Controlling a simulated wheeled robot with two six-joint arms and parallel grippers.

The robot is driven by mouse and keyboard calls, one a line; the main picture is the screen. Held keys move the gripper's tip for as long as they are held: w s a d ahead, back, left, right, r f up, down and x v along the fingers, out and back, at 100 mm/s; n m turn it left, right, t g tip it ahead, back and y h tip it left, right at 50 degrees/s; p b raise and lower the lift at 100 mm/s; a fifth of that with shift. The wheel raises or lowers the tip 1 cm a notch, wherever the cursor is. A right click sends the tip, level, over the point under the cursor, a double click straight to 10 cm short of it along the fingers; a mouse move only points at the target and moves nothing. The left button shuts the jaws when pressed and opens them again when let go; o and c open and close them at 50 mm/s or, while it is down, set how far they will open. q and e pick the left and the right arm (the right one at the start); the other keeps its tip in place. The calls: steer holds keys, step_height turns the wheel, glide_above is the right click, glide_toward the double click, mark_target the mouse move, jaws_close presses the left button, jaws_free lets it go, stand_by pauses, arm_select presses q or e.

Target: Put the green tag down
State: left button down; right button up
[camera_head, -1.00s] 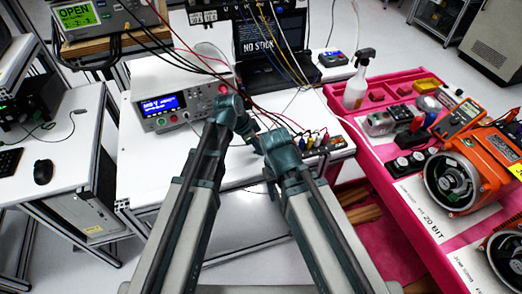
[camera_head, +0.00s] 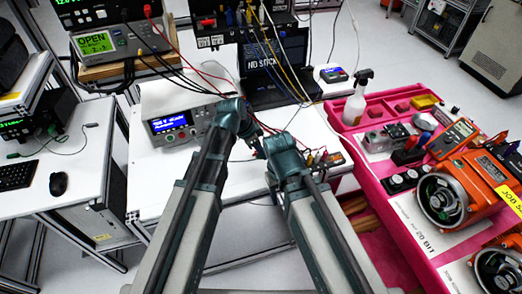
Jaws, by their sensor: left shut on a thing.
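My left gripper (camera_head: 255,146) is at the end of the left arm, over the white bench (camera_head: 150,192) in front of the bench instrument. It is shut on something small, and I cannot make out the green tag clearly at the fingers. My right arm's wrist (camera_head: 287,160) is close beside it on the right. The fingers of the right gripper are hidden behind its wrist, so its opening does not show.
A power supply (camera_head: 185,122) with cables stands behind the left gripper, and a laptop (camera_head: 275,65) is at the back. A pink cart (camera_head: 385,222) at the right carries a spray bottle (camera_head: 357,97) and orange motor units (camera_head: 470,190). A side desk (camera_head: 80,165) at the left holds a mouse (camera_head: 58,183).

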arm_select(q)
steer(key=shift+r+p, duration=1.05)
steer(key=shift+r, duration=0.6)
arm_select(e)
steer(key=shift+r, duration=1.65)
